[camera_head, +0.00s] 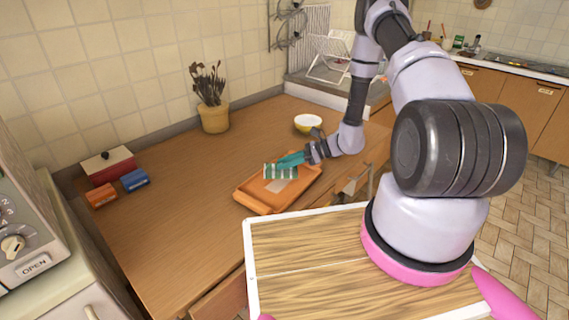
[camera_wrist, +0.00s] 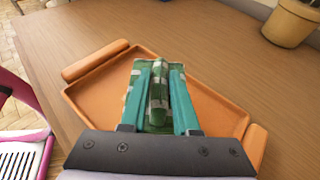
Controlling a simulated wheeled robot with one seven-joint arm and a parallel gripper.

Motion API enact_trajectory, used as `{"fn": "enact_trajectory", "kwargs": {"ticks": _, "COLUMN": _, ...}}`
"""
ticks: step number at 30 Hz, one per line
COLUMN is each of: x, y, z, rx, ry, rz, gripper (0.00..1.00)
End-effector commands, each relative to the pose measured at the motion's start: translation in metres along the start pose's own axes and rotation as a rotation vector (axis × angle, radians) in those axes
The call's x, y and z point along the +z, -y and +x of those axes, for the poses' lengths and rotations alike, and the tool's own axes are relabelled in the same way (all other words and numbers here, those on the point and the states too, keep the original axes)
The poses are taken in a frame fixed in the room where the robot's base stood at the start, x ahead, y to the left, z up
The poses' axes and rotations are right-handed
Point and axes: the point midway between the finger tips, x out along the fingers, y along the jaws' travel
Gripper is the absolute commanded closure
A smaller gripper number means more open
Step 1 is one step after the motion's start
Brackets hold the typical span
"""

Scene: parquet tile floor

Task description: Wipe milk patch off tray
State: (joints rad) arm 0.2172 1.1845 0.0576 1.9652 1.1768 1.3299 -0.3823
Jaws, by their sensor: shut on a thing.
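An orange tray (camera_head: 255,201) with a handle at each end lies on the wooden counter. It also shows in the wrist view (camera_wrist: 215,113). A pale milk patch (camera_head: 277,186) shows on the tray floor in the head view, just in front of the cloth. My gripper (camera_head: 283,163) has teal fingers and is over the tray. In the wrist view my gripper (camera_wrist: 157,85) is shut on a green and white checked cloth (camera_wrist: 157,92). The cloth (camera_head: 274,171) is at or just above the tray floor; I cannot tell whether it touches. The milk patch is not visible in the wrist view.
A plant pot (camera_head: 214,117) stands at the back, and a yellow and white bowl (camera_head: 307,123) is behind the tray. A red box (camera_head: 108,166), an orange packet (camera_head: 101,195) and a blue packet (camera_head: 134,180) are at the left. The counter between them and the tray is clear.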

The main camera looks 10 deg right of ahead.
Motion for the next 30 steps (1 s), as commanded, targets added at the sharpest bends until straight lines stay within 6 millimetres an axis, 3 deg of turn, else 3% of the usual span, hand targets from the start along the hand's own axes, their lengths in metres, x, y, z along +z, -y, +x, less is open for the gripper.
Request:
{"fn": "enact_trajectory", "kwargs": {"ticks": 8, "x": -0.006, "y": 0.000, "z": 0.002, "rx": 0.000, "ry": -0.001, "rz": 0.001, "gripper": 1.00}}
{"fn": "enact_trajectory", "kwargs": {"ticks": 16, "x": -0.034, "y": -0.001, "z": 0.014, "rx": 0.001, "ry": 0.000, "rz": 0.003, "gripper": 1.00}}
{"fn": "enact_trajectory", "kwargs": {"ticks": 30, "x": -0.034, "y": 0.000, "z": 0.014, "rx": 0.000, "ry": 0.000, "rz": 0.000, "gripper": 1.00}}
